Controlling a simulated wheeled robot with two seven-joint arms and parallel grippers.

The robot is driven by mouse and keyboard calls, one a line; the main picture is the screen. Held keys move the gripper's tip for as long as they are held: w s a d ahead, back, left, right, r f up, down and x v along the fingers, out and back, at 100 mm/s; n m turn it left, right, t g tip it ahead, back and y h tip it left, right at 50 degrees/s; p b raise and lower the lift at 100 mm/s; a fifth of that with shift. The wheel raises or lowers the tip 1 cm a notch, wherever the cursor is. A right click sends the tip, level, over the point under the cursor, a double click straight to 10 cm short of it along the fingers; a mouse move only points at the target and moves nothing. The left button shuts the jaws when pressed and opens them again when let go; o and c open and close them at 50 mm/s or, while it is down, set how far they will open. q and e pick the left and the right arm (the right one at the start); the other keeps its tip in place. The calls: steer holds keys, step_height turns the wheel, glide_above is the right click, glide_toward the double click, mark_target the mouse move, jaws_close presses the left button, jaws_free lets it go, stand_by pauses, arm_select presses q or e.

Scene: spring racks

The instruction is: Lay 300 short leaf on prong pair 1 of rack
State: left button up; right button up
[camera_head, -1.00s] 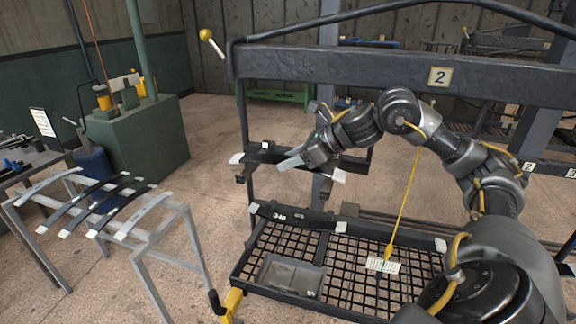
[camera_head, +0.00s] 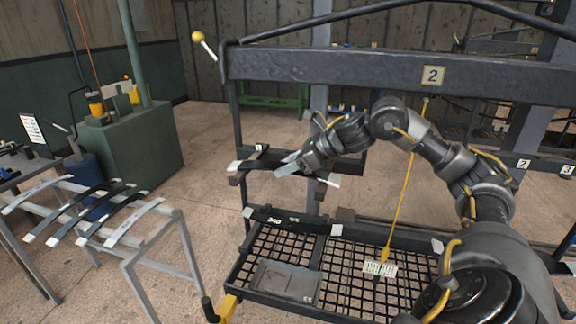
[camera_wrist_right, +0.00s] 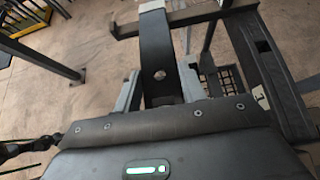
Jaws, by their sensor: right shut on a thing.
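My right gripper (camera_head: 288,168) is shut on a dark leaf (camera_wrist_right: 157,50), whose strip with a round hole runs away from the jaws in the right wrist view. In the head view, pale tips show on either side of the gripper, at the level of the rack's prong pair marked 1 (camera_head: 258,148). The gripper hides the leaf's middle, and I cannot tell whether the leaf touches the prongs. The rack (camera_head: 330,75) is a dark frame with a plate marked 2 on its top beam. My left gripper is not in view.
A stand (camera_head: 150,248) at left carries several light and dark leaves. A mesh shelf (camera_head: 345,270) with a grey tray (camera_head: 287,281) lies below the prongs. A yellow cord (camera_head: 402,190) hangs in front of the rack. Open floor lies between stand and rack.

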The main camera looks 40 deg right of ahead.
mark_target(319, 174)
steer(key=o, duration=1.3)
steer(key=shift+r, duration=0.15)
steer(key=shift+f, duration=0.2)
steer(key=shift+s+d+r+b, duration=0.2)
steer(key=shift+s+d+b, duration=0.15)
steer(key=shift+s+b, duration=0.1)
steer(key=b+v, duration=0.5)
steer(key=v, duration=0.3)
steer(key=shift+s+r, duration=0.2)
steer(key=shift+r, duration=0.05)
steer(key=shift+s+d+r, duration=0.25)
steer(key=shift+s+r, duration=0.15)
steer(key=shift+r, duration=0.1)
